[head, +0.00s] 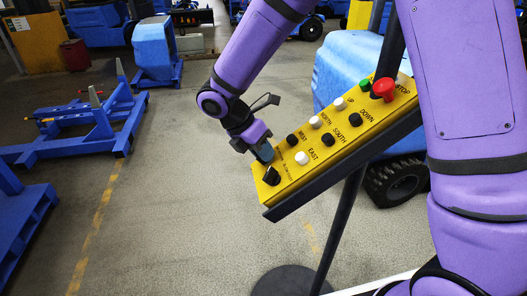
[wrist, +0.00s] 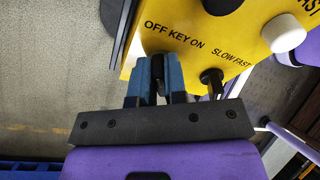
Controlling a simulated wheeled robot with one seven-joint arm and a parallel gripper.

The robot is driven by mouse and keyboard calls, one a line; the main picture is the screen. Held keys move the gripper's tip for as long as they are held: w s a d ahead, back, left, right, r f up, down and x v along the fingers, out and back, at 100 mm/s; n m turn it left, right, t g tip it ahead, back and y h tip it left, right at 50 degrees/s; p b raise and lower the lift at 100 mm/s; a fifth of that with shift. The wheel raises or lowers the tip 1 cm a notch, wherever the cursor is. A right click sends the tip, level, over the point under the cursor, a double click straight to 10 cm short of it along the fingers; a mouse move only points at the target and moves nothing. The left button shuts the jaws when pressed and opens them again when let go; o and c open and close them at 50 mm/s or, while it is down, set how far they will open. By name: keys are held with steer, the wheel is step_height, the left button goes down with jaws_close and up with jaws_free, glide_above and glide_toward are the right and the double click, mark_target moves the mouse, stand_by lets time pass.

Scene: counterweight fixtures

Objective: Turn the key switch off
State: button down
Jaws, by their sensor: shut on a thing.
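The yellow control panel (head: 318,140) hangs tilted on a dark stand. My gripper (head: 265,153) is at its lower left corner, with its blue fingers against the panel face. In the wrist view, my gripper (wrist: 158,82) is shut on the dark key switch (wrist: 158,72), just below the "OFF KEY ON" label. "OFF" is on the left and "ON" on the right. The fingers cover most of the key, so I cannot tell which way it points. In the head view the key is hidden behind the fingers.
A black slow/fast knob (head: 271,176) sits close beside my gripper; it also shows in the wrist view (wrist: 212,80). Black and white buttons, a green button (head: 365,85) and a red stop button (head: 383,89) run up the panel. Blue carts (head: 85,125) stand on the left floor.

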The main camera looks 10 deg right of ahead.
steer(key=shift+n, duration=0.5)
steer(key=c, duration=1.2)
jaws_free()
steer(key=shift+o, duration=0.2)
steer(key=v, duration=1)
steer(key=shift+a+r, duration=0.2)
steer(key=shift+r, duration=0.1)
steer(key=shift+w, duration=0.15)
